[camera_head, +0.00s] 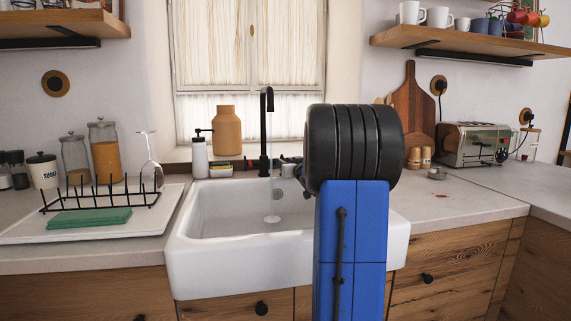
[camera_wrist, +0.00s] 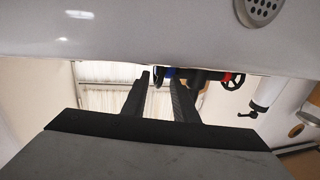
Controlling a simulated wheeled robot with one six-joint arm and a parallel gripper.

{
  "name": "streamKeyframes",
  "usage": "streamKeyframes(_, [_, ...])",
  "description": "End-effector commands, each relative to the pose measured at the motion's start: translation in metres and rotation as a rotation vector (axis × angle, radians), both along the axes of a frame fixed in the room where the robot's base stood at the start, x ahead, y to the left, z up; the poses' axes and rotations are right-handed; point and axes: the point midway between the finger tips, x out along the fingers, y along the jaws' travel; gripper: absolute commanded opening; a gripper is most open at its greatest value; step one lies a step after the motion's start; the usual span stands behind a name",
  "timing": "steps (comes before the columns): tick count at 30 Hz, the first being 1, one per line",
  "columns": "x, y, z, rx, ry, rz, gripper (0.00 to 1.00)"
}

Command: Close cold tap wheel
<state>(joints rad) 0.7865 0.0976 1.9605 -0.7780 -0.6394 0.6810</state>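In the wrist view, which shows the scene upside down, a blue tap wheel (camera_wrist: 160,72) is partly visible between the tips of my gripper (camera_wrist: 161,76). The fingers are apart, one on each side of it; I cannot tell whether they touch it. A red tap wheel (camera_wrist: 233,80) shows to the right. In the head view, the black tap (camera_head: 266,130) stands behind the white sink (camera_head: 205,255), and a thin stream of water (camera_head: 272,198) falls from it. My own arm hides the gripper and the blue wheel there.
A white soap dispenser (camera_head: 200,157) and a tan bottle (camera_head: 227,130) stand left of the tap. A drying rack (camera_head: 105,195) is on the left counter. Cutting boards (camera_head: 412,105) and a toaster (camera_head: 474,144) are on the right. The sink rim is close to my gripper.

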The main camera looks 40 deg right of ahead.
Motion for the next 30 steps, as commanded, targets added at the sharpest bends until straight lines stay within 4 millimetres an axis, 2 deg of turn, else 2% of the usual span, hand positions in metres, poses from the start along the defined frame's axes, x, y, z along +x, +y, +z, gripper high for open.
streamKeyframes(3, [-0.0002, 0.0001, -0.0001, 0.000, 0.000, 0.000, 0.26])
streamKeyframes(6, [-0.0003, 0.0001, -0.0001, 0.000, 0.000, 0.000, 0.02])
streamKeyframes(7, [-0.0003, 0.0001, -0.0001, 0.000, 0.000, 0.000, 0.00])
streamKeyframes(19, [-0.0002, 0.0000, 0.0013, 0.008, 0.013, -0.001, 0.00])
streamKeyframes(30, [0.0006, -0.0006, 0.0063, 0.054, 0.093, -0.001, 0.00])
